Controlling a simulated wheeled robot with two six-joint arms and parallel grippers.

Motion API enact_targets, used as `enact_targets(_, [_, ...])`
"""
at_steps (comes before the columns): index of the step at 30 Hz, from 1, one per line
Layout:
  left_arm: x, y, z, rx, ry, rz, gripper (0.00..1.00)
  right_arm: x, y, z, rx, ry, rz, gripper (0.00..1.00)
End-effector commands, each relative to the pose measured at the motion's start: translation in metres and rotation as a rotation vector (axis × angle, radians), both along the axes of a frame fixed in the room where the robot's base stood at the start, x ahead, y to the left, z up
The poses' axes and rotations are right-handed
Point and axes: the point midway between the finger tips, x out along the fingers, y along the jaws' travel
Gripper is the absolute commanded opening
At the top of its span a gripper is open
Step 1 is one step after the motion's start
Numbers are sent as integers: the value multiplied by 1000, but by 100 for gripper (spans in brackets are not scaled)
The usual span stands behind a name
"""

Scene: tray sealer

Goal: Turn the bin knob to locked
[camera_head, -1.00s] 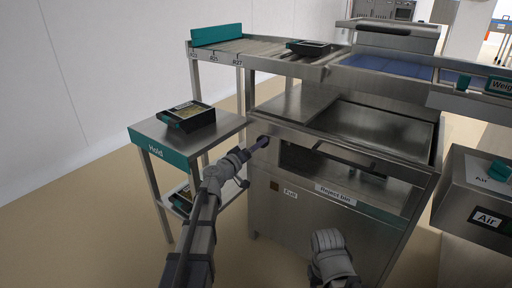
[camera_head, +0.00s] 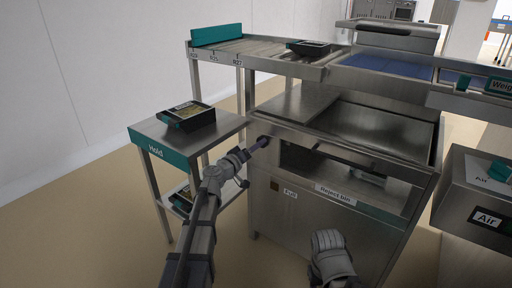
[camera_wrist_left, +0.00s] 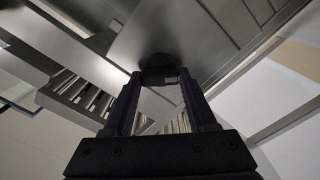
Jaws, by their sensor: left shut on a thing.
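The reject bin (camera_head: 300,208) is a steel cabinet with an open slot, a "Reject bin" label (camera_head: 336,194) and a "Full" label (camera_head: 290,193). The dark bin knob (camera_head: 263,141) is on its front at the upper left corner. My left gripper (camera_head: 258,146) reaches it and is shut on it. In the left wrist view the two fingers of my left gripper (camera_wrist_left: 163,88) have the dark round knob (camera_wrist_left: 158,62) between their tips. Any marking of the knob's position is hidden or too small to read. Part of my right arm shows at the bottom; its gripper jaws cannot be made out.
A Hold table (camera_head: 160,150) with a black tray (camera_head: 187,116) on top stands left of the bin. A roller conveyor (camera_head: 262,48) with another tray (camera_head: 309,47) is behind. An Air box (camera_head: 487,217) stands at the right. Floor is clear in front.

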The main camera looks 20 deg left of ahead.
Motion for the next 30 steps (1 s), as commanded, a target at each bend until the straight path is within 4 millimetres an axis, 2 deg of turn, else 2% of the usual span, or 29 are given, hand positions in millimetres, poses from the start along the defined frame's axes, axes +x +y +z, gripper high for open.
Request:
enact_targets(11, [0, 0, 0, -74, 27, 1, 0, 0, 0, 0, 0, 0, 0, 50])
enact_targets(30, [0, 1, -1, -608, 221, 1, 0, 0, 0, -1, 0, 0, 0, 50])
